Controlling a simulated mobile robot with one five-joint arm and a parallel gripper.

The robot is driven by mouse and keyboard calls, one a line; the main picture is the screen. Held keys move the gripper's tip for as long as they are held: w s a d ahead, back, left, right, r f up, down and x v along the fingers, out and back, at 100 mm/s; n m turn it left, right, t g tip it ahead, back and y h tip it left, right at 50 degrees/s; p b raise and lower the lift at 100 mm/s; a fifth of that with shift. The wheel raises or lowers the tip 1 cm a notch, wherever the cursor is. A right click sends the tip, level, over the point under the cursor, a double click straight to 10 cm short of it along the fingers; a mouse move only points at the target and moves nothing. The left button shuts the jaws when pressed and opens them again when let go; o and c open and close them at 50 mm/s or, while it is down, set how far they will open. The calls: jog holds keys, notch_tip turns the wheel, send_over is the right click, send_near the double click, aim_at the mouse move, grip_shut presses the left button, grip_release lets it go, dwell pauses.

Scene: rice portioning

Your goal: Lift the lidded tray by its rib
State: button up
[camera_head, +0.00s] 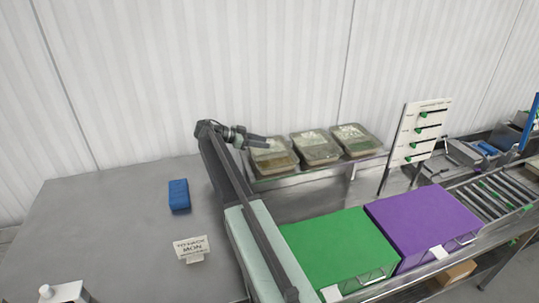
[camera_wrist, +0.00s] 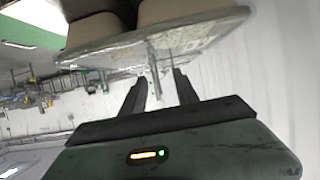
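Three lidded trays stand in a row on a raised shelf. The left one (camera_head: 276,161) is nearest my gripper (camera_head: 262,142), which reaches in over its back left part. In the wrist view a tray (camera_wrist: 108,29) with a clear lid (camera_wrist: 205,27) appears turned over at the top. A thin rib (camera_wrist: 152,58) sticks out from this lid. My gripper (camera_wrist: 160,76) has its two dark fingers apart, one on each side of the rib's end in the picture. A gap shows between the fingers; contact with the rib cannot be made out.
The middle tray (camera_head: 314,148) and right tray (camera_head: 356,140) stand close by on the shelf. A green box (camera_head: 340,248) and a purple box (camera_head: 424,222) are in front. A board with green markers (camera_head: 418,133) stands right. A blue block (camera_head: 179,195) and a sign (camera_head: 191,247) are left.

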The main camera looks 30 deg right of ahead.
aim_at(273, 145)
jog(key=x, duration=0.2)
jog(key=b+x, duration=0.1)
jog(key=x, duration=0.1)
jog(key=b+x, duration=0.1)
jog(key=shift+s+d+f, duration=0.15)
jog(key=shift+d+f, duration=0.1)
jog(key=shift+f, duration=0.2)
grip_shut()
